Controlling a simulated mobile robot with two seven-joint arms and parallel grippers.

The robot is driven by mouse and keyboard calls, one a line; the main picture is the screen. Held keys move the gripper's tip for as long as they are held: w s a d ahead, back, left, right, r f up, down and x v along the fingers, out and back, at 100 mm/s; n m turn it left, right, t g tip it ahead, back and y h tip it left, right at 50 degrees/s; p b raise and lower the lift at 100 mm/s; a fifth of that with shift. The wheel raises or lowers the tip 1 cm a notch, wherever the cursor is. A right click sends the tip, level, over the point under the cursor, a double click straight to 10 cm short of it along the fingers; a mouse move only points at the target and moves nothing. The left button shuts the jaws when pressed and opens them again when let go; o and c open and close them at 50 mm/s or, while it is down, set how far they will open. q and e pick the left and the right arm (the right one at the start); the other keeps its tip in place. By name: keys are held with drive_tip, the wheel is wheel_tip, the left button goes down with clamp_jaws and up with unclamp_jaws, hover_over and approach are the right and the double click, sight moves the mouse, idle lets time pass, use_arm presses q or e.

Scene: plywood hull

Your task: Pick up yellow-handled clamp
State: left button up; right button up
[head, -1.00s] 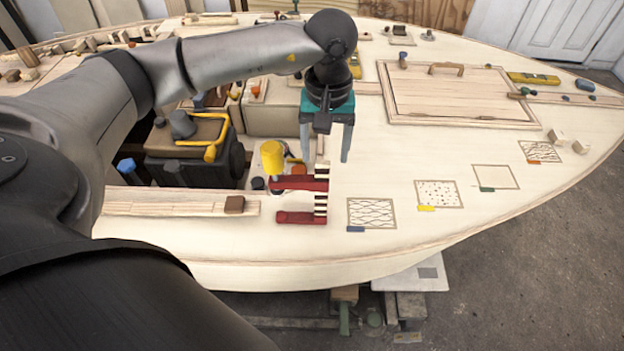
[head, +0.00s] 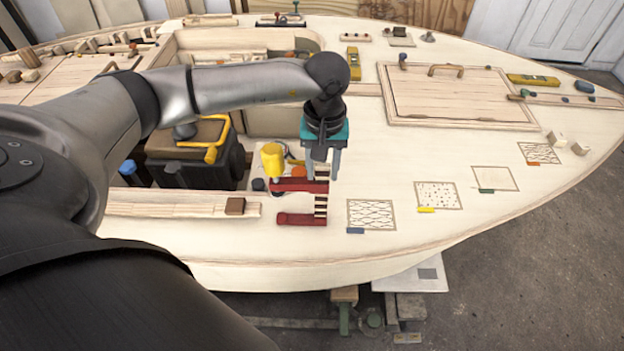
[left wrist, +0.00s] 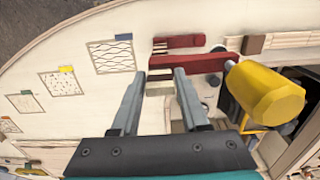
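The clamp (head: 300,186) lies on the pale deck beside the cockpit opening, with two red jaws, a striped bar and a yellow handle (head: 272,160) standing at its left. In the left wrist view the yellow handle (left wrist: 267,92) is at the right and a red jaw (left wrist: 190,61) runs across the top middle. My left gripper (head: 323,178) is at the clamp's bar end. Its fingers (left wrist: 157,76) are apart, with the striped bar showing between them in the wrist view. Contact cannot be told. My right gripper is not in view.
A black box with a yellow bar handle (head: 210,152) sits in the opening to the left. A brown block (head: 235,205) lies on a wood strip left of the clamp. Patterned squares (head: 371,213) mark the clear deck to the right. A hatch (head: 455,95) lies behind.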

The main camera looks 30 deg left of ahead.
use_arm(q)
clamp_jaws()
drive_tip(key=shift+w, duration=0.1)
idle(0.8)
